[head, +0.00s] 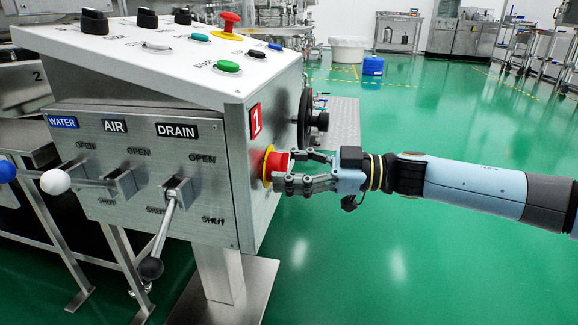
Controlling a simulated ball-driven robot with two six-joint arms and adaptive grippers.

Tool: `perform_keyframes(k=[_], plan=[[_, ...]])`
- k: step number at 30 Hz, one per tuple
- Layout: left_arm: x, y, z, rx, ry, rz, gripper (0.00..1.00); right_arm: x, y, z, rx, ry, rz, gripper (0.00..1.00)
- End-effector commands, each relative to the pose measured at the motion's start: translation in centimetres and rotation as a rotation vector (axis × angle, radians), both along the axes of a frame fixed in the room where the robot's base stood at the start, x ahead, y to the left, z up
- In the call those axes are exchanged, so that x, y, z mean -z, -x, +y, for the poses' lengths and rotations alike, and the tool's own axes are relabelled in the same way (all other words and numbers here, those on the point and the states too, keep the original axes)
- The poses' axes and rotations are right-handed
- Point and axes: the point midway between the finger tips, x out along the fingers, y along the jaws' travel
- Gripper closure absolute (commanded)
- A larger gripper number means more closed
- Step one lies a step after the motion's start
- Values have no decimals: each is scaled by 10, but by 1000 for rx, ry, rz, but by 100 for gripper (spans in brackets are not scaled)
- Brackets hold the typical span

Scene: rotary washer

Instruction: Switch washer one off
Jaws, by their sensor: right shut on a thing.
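The washer one control box (150,160) is a metal cabinet on a post, with a red label "1" (256,120) on its right side. Below that label is a red knob (272,163) on a yellow ring. My right gripper (287,171) reaches in from the right and is shut on the red knob, with its fingers on either side of it. The fingers hide part of the knob, and I cannot tell how far it is turned. My left gripper is not in view.
A black handwheel (305,118) sticks out just behind the label. The front has WATER, AIR and DRAIN levers, the drain lever (165,225) pointing down. The top carries coloured buttons and a red emergency stop (229,24). The green floor (430,260) at right is clear.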

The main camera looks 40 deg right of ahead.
Motion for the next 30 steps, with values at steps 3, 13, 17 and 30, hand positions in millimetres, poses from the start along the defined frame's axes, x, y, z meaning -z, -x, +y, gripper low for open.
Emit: perform_keyframes(k=[3, 13, 17, 30], plan=[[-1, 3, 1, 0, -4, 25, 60, -2, 0, 0, 1, 66, -56, 84], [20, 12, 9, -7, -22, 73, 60, -4, 0, -1, 1, 299, -256, 84], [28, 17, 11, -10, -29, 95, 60, -4, 0, -1, 1, 394, -336, 84], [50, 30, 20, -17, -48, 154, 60, -4, 0, 0, 0, 711, -606, 84]])
